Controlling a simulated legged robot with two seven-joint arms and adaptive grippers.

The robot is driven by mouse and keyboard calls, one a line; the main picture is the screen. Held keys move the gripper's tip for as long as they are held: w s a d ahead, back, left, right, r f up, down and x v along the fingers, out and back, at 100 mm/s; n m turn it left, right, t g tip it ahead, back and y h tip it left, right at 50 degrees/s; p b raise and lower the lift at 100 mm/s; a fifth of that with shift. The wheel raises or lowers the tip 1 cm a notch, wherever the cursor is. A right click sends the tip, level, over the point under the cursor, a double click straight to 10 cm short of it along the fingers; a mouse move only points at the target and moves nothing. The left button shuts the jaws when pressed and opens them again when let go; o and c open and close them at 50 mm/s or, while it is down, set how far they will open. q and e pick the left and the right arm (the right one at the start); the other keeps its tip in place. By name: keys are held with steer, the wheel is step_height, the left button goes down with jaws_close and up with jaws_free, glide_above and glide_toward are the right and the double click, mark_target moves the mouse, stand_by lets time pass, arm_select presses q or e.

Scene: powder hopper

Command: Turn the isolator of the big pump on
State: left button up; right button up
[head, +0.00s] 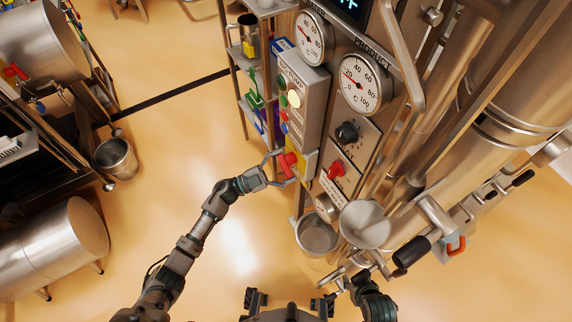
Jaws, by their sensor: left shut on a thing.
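A red rotary isolator handle (288,160) sits on a yellow plate at the lower end of a grey control box (309,95). My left gripper (281,168) reaches it from the left, with its fingers on either side of the handle, and is shut on it. The fingers partly cover the handle, and I cannot read its position marks. A second red knob (336,170) is on the steel panel to the right, apart from the gripper. My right gripper (347,279) is low in the picture, below the steel funnel; its fingers are too unclear to judge.
Two dials (361,84) and a black knob (347,133) are on the panel. A steel funnel (364,224) and a steel pot (316,236) stand below it. A shelf rack is behind the control box.

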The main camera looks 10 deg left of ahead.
arm_select(q)
steer(key=shift+a+f, duration=0.1)
steer(key=shift+f, duration=0.3)
steer(key=o, duration=0.9)
steer(key=shift+o, duration=0.2)
steer(key=shift+a+r, duration=0.2)
steer(key=v, duration=1.2)
steer(key=shift+c, duration=0.3)
